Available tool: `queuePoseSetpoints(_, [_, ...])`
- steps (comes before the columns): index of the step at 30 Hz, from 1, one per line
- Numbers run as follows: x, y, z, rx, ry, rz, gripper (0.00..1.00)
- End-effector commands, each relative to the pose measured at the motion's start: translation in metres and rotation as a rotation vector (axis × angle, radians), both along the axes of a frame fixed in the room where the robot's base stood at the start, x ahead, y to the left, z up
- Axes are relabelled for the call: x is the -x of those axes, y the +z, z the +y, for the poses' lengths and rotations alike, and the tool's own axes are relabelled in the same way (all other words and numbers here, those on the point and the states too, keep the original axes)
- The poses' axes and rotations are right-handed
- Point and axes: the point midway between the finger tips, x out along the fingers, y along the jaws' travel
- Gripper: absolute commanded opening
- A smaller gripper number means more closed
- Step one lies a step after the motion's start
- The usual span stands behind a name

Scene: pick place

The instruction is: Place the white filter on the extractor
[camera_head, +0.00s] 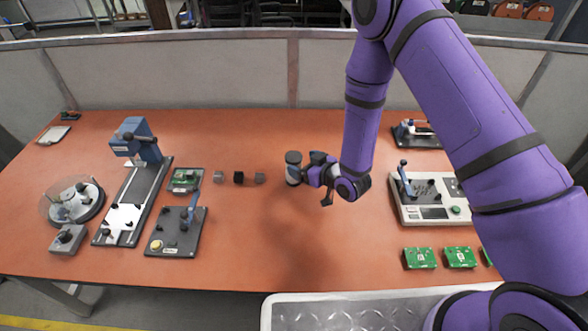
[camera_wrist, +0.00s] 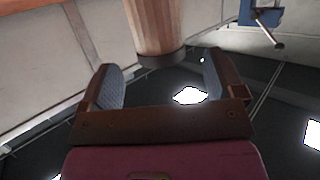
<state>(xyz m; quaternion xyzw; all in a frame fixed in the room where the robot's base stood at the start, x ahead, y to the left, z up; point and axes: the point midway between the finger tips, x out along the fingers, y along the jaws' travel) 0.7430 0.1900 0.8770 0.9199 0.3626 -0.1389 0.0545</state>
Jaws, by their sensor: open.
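My gripper (camera_head: 312,172) reaches left, low over the middle of the orange table. It also shows in the wrist view (camera_wrist: 159,62), its two fingers spread apart. A short upright cylinder (camera_head: 293,172) with a dark top and a pale middle is right at the fingertips. In the wrist view a brownish cylinder (camera_wrist: 156,22) with a dark rim lies between and beyond the fingers, with space on both sides. I cannot tell for sure whether it is the white filter. I cannot tell for sure which device is the extractor; a blue-headed press (camera_head: 138,140) stands at the left.
Three small blocks (camera_head: 238,177) lie in a row left of the cylinder. A dark clamp fixture (camera_head: 175,232) and a round device (camera_head: 72,203) stand at the left. A pale device (camera_head: 429,199) and green boards (camera_head: 419,258) are at the right. The front middle of the table (camera_head: 270,250) is clear.

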Motion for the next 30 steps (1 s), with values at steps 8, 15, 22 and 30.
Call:
queuePoseSetpoints(8, [-0.025,-0.011,0.023,0.000,0.001,-0.001,0.88])
queuePoseSetpoints(15, [-0.036,-0.016,0.033,0.001,0.000,-0.001,0.88])
queuePoseSetpoints(22, [-0.036,-0.016,0.032,0.000,0.000,0.000,0.76])
queuePoseSetpoints(30, [-0.036,-0.016,0.032,0.000,0.000,0.000,0.28])
